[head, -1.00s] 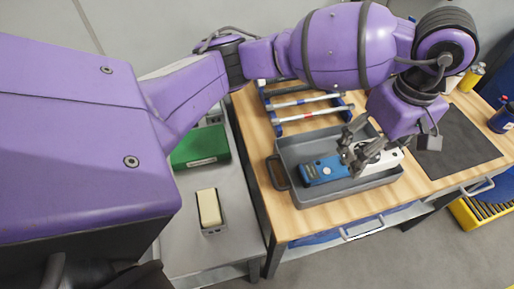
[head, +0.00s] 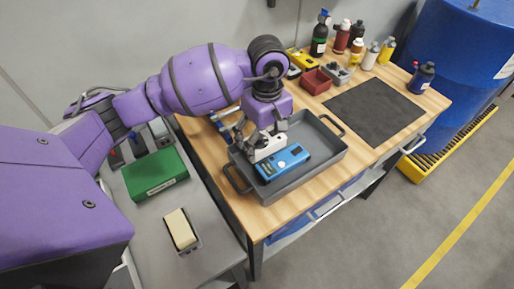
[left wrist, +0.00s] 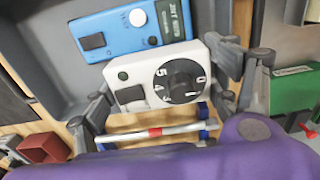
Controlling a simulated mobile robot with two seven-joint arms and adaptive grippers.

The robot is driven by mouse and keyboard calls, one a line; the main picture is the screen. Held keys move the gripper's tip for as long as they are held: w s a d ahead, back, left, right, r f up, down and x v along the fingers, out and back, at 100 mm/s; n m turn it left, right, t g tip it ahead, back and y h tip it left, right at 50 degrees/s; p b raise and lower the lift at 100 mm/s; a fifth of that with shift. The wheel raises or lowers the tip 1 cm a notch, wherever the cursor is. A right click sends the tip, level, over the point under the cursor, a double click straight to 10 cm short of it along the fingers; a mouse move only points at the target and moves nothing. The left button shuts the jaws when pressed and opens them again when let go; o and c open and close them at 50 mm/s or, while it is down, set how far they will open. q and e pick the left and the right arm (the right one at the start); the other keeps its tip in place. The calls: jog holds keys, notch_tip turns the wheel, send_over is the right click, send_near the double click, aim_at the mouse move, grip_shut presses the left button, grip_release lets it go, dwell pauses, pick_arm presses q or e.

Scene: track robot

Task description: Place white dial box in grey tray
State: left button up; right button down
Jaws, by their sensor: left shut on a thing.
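The white dial box (head: 266,148) has a black numbered dial and a black switch, clear in the left wrist view (left wrist: 158,82). My left gripper (head: 262,136) points down, its fingers shut on opposite sides of the box; it also shows in the left wrist view (left wrist: 166,86). The box is over the left part of the grey tray (head: 326,146), close behind the blue device. I cannot tell whether it touches the tray floor. The tray also shows in the left wrist view (left wrist: 40,75). My right gripper is not in view.
A blue device (head: 284,163) lies in the tray. A dark mat (head: 375,112), red bin (head: 316,82) and several bottles are to the right and back. A green case (head: 155,173) lies on the left bench.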

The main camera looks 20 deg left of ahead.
aim_at(261, 148)
pick_arm(q)
jog(key=shift+a+f, duration=0.35)
jog(key=shift+f, duration=0.05)
jog(key=shift+w+a+f, duration=0.1)
jog(key=shift+a+f, duration=0.05)
jog(key=shift+f, duration=1.55)
jog(key=shift+f, duration=0.15)
jog(key=o, duration=1.4)
jog(key=shift+c, duration=0.2)
notch_tip(261, 148, up, 12)
jog(key=shift+r, duration=0.25)
